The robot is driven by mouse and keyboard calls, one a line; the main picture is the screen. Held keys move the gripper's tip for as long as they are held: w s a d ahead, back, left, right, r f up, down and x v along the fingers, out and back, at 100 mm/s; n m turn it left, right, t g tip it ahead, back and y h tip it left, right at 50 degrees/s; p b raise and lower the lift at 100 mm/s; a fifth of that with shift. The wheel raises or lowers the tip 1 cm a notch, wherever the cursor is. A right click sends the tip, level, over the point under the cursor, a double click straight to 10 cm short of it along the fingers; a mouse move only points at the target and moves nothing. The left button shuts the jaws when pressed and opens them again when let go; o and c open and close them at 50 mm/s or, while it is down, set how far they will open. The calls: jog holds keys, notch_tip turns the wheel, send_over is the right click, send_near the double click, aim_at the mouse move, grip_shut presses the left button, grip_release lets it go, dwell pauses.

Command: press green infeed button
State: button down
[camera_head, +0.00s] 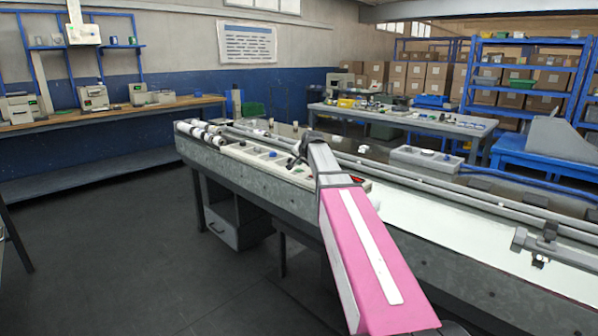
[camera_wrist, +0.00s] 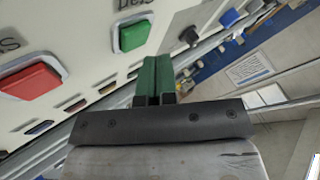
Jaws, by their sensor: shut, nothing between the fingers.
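The green button (camera_wrist: 134,36) is a raised square on a pale control panel, upper middle of the wrist view, with a partly cut-off label beside it. My gripper (camera_wrist: 157,64) is shut and empty, its green fingers side by side, their tips just below the green button in the picture. I cannot tell whether they touch the panel.
A large red button (camera_wrist: 30,80) lies left of the green one; a black knob (camera_wrist: 190,37) and a blue button (camera_wrist: 229,18) lie to the right. The machine's long rails (camera_head: 400,172) run behind the panel. Open floor (camera_head: 130,250) lies in front at left.

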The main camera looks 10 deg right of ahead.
jog(key=shift+f, duration=0.1)
jog(key=shift+f, duration=0.3)
